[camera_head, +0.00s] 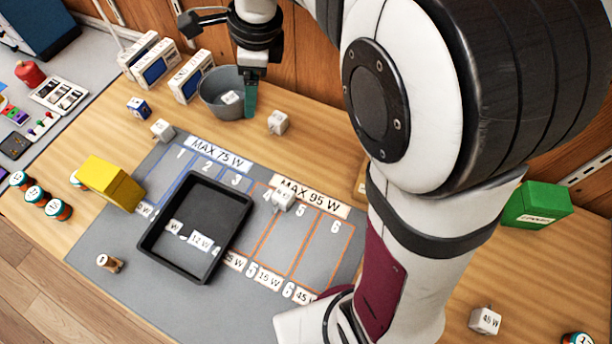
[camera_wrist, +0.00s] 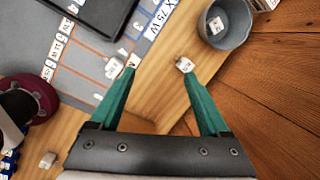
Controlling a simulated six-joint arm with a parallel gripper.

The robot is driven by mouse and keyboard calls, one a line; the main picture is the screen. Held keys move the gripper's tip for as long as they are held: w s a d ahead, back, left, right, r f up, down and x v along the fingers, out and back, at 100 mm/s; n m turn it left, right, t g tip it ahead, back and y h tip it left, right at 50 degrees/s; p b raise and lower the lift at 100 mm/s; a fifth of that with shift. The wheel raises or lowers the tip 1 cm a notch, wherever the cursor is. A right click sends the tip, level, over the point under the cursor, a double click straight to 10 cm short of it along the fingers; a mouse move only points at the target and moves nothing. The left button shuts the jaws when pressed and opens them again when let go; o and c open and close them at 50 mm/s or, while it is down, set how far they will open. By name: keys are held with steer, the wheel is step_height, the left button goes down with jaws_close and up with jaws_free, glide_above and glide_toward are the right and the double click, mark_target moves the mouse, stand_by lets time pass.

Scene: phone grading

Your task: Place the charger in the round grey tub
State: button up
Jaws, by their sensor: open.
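The round grey tub (camera_head: 213,108) stands near the back edge of the wooden table, and it also shows at the top right of the wrist view (camera_wrist: 242,34). A small white cube-shaped charger (camera_head: 231,97) lies inside it, visible too in the wrist view (camera_wrist: 215,25). My gripper (camera_wrist: 160,68) has its green fingers spread wide with nothing held between them. In the head view a green finger (camera_head: 251,98) appears at the tub's right side. Another white charger (camera_head: 278,122) sits on the wood right of the tub; a white cube (camera_wrist: 184,64) shows by the right fingertip.
A white block (camera_head: 283,198) sits on the mat. A yellow box (camera_head: 110,182), white boxes (camera_head: 155,62), a green box (camera_head: 538,204) and a 45 W block (camera_head: 485,320) stand around.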

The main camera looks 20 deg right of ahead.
steer(key=s+d+f+n+g, duration=0.1)
steer(key=s+f+n, duration=0.1)
steer(key=s+n, duration=0.5)
steer(key=s+f+n+g, duration=0.1)
steer(key=s+n, duration=0.7)
steer(key=s, duration=1.1)
steer(key=shift+s+d+f, duration=0.35)
steer(key=shift+s+f, duration=0.05)
steer(key=shift+f, duration=0.15)
